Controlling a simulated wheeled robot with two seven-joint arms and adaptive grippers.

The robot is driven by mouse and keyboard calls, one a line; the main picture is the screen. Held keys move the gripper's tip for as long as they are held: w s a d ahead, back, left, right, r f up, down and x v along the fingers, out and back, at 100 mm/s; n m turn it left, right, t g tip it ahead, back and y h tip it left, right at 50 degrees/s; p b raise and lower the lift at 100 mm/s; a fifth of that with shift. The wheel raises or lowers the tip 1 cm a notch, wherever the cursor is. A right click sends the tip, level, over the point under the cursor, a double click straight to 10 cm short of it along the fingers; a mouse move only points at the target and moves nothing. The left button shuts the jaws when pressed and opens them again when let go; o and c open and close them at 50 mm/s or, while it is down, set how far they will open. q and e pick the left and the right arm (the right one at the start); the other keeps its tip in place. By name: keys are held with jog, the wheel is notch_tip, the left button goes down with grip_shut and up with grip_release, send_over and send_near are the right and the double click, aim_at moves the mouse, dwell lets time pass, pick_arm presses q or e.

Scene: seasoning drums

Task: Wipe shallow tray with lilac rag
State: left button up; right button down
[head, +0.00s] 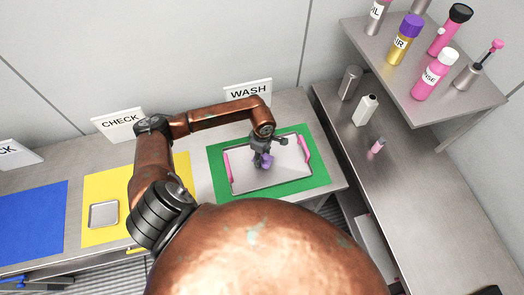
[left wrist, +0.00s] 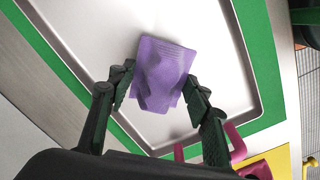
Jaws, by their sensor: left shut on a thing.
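The shallow tray (head: 243,179) is silver-grey with pink handles and lies on the green mat under the WASH sign. It also fills much of the left wrist view (left wrist: 224,58). My left gripper (head: 263,158) is over the tray, pointing down. It is shut on the lilac rag (head: 267,162), which shows bunched between the fingers in the left wrist view (left wrist: 162,72). The rag is at or very near the tray's surface; whether it touches I cannot tell. My right gripper is not in view.
Left of the green mat (head: 315,183) is a yellow mat (head: 101,179) with a small metal tray (head: 103,214), then a blue mat (head: 30,220). On the right, a raised shelf (head: 430,117) holds several bottles. A white bottle (head: 365,109) stands on the lower counter.

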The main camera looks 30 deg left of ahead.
pick_arm(q)
jog(key=shift+r, duration=0.6)
jog(key=shift+r+p, duration=0.7)
jog(key=shift+r, duration=0.85)
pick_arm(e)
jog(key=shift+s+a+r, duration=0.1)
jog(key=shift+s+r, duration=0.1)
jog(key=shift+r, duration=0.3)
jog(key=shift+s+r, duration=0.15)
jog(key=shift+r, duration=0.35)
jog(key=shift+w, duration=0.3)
